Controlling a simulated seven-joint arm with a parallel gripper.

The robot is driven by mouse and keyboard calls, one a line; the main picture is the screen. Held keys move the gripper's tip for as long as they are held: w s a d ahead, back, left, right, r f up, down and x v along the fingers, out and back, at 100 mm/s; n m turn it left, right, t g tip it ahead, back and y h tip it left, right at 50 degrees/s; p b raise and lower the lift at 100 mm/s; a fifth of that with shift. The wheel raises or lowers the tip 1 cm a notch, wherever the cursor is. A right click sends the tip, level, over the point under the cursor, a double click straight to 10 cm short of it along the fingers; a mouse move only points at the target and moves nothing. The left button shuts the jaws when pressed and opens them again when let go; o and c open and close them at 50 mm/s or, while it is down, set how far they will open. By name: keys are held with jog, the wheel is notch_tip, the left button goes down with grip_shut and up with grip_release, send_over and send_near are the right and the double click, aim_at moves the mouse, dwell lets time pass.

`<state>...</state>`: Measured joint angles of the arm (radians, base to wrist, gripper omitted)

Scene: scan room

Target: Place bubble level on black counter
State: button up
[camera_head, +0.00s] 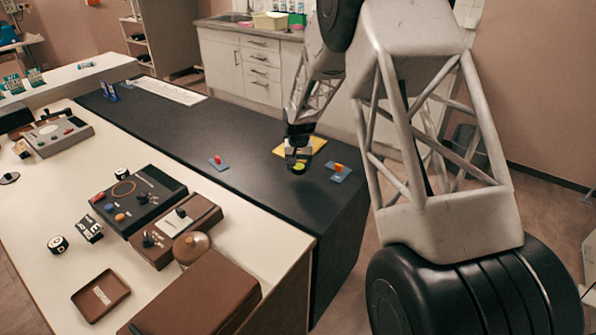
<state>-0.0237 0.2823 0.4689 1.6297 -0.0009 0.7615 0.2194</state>
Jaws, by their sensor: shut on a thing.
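My gripper (297,158) is over the right part of the black counter (255,157), pointing down. It is shut on a small round yellow-green thing with a dark rim, which looks like the bubble level (299,167). The level is low over the counter; I cannot tell whether it touches the surface. The fingertips hide part of it.
A blue piece with an orange top (339,172) is to the right, and a blue piece with a red top (218,162) to the left. A white table (220,236) with control boxes is in front.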

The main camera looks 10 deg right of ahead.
aim_at(298, 164)
jog(key=shift+w, duration=0.15)
jog(key=shift+w, duration=0.4)
jog(key=shift+f, duration=1.75)
jog(key=shift+f, duration=0.15)
jog(key=o, duration=0.9)
notch_tip(298, 164, up, 12)
jog(key=shift+r, duration=0.2)
